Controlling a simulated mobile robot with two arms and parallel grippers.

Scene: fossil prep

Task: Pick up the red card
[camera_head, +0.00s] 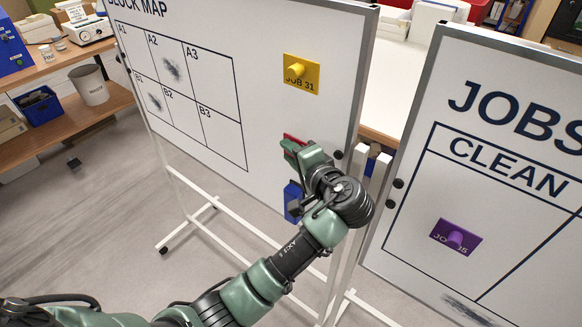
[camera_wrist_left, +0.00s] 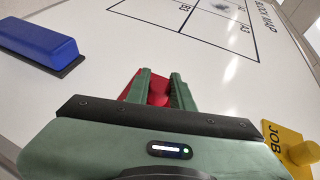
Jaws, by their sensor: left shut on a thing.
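The red card (camera_head: 294,141) is at the lower right of the block map whiteboard, mostly hidden behind my left gripper (camera_head: 297,150). In the left wrist view the red card (camera_wrist_left: 133,90) shows beside and between the fingers of my left gripper (camera_wrist_left: 159,80), which is shut on its red knob (camera_wrist_left: 158,94). The card looks close to the board face; I cannot tell whether it touches it. My right gripper is not in view.
A yellow card (camera_head: 301,74) marked JOB 31 is above on the block map board (camera_head: 270,120). A blue eraser (camera_head: 292,201) is just below the gripper. The jobs board (camera_head: 400,225) at right bears a purple card (camera_head: 455,237). A shelf bench (camera_head: 60,65) stands at left.

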